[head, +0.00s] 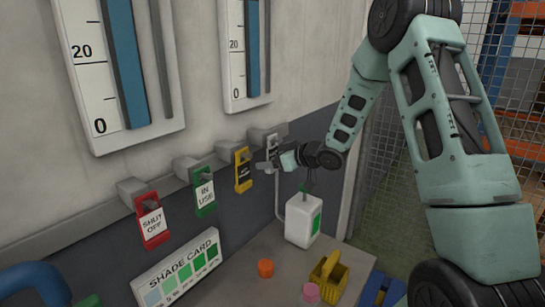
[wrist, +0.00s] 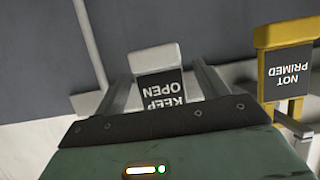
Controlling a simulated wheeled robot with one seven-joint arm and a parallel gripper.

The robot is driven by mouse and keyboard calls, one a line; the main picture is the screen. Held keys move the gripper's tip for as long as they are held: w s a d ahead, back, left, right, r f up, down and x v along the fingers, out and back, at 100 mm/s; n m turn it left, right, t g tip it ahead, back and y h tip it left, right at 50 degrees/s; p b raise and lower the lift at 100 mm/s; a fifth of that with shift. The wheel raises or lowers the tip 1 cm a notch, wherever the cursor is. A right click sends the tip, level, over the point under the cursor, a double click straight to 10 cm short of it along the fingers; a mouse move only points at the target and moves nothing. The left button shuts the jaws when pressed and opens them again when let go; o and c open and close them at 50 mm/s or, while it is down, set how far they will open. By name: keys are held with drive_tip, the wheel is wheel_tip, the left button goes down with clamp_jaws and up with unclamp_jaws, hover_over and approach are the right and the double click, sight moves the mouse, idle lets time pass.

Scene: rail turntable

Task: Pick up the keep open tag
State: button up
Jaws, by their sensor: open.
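The keep open tag (wrist: 160,90) has a pale frame and a dark face with white letters, upside down in the wrist view. In the head view the tag (head: 271,147) hangs from the rightmost grey hook on the wall and is partly hidden by my gripper. My gripper (head: 265,166) is open, with its tip at the tag. In the wrist view its two fingers (wrist: 162,74) stand on either side of the tag, with gaps showing. The lower part of the view is filled by my gripper body.
A yellow not primed tag (wrist: 290,75) hangs close beside; it also shows in the head view (head: 242,171). Green in use (head: 204,195) and red shut off (head: 152,222) tags hang further left. A white bottle (head: 303,222) stands on the bench below.

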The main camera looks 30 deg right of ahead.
drive_tip(key=c, duration=1)
drive_tip(key=shift+c, duration=0.2)
drive_tip(key=shift+r+b, duration=0.55)
drive_tip(key=shift+r, duration=0.2)
drive_tip(key=s+d+b, duration=0.2)
drive_tip(key=s+d, duration=0.1)
drive_tip(key=s, duration=0.5)
drive_tip(key=s+d+b, duration=0.2)
drive_tip(key=s+d, duration=0.1)
drive_tip(key=s, duration=0.6)
drive_tip(key=shift+b, duration=0.3)
drive_tip(key=shift+r+p, duration=0.4)
drive_tip(key=shift+p, duration=0.2)
drive_tip(key=shift+d, duration=0.1)
drive_tip(key=s+d+p, duration=0.2)
drive_tip(key=s, duration=0.4)
drive_tip(key=shift+s+d+r, duration=0.15)
drive_tip(key=shift+s, duration=0.1)
